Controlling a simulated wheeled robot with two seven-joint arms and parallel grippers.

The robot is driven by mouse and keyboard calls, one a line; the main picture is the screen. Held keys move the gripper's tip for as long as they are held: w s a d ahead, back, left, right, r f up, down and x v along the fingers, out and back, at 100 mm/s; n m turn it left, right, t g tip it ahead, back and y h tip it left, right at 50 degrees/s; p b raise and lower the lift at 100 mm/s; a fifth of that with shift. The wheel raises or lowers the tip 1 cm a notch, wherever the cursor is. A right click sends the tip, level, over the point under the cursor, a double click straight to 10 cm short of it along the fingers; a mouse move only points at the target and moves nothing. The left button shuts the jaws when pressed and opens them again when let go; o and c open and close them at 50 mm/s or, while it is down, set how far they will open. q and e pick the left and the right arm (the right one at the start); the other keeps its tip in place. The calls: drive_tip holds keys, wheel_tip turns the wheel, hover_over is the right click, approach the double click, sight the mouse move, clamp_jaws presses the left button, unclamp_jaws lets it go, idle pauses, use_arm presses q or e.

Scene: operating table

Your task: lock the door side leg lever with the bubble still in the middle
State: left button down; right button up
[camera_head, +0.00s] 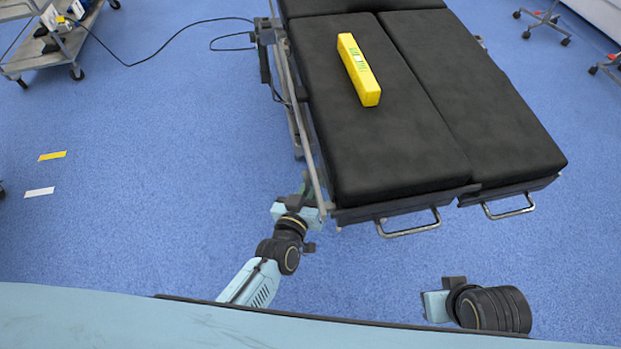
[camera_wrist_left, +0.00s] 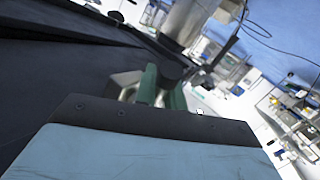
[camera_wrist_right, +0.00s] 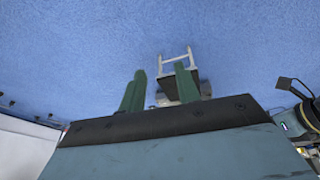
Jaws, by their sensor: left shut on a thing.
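A yellow spirit level (camera_head: 368,90) lies lengthwise on the left black leg pad (camera_head: 350,150) of the operating table. Its vial shows as a green patch, but the bubble is too small to make out. My left gripper (camera_head: 308,193) is at the near left corner of the table, at the end of the side rail. In the left wrist view its green fingers (camera_wrist_left: 162,92) are close together on the leg lever, which they mostly hide. My right gripper (camera_wrist_right: 160,88) is open and empty, with its fingers apart; in the head view its wrist is low right, clear of the table.
The right leg pad (camera_head: 470,100) lies beside the left one. Metal handles (camera_head: 410,232) stick out from the near ends of both pads. A cart (camera_head: 45,45) stands far left, with a cable running over the floor. The blue floor around my arms is clear.

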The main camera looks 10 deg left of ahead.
use_arm(q)
drive_tip(key=g+p, duration=0.1)
drive_tip(key=p, duration=0.1)
drive_tip(key=n+g+p, duration=0.1)
drive_tip(key=p, duration=0.2)
drive_tip(key=shift+s+d+r, duration=0.15)
drive_tip(key=shift+s, duration=0.25)
use_arm(e)
drive_tip(key=s+d+f, duration=0.2)
drive_tip(key=d+f, duration=0.1)
drive_tip(key=f, duration=0.3)
drive_tip(key=s+d+f+g+h, duration=0.1)
drive_tip(key=d+f, duration=0.2)
drive_tip(key=f, duration=0.4)
drive_tip(key=shift+s+d, duration=0.15)
drive_tip(key=shift+s, duration=0.25)
drive_tip(key=shift+f, duration=0.1)
use_arm(q)
drive_tip(key=c, duration=1.8)
unclamp_jaws()
drive_tip(key=shift+o, duration=0.2)
drive_tip(key=shift+s, duration=0.1)
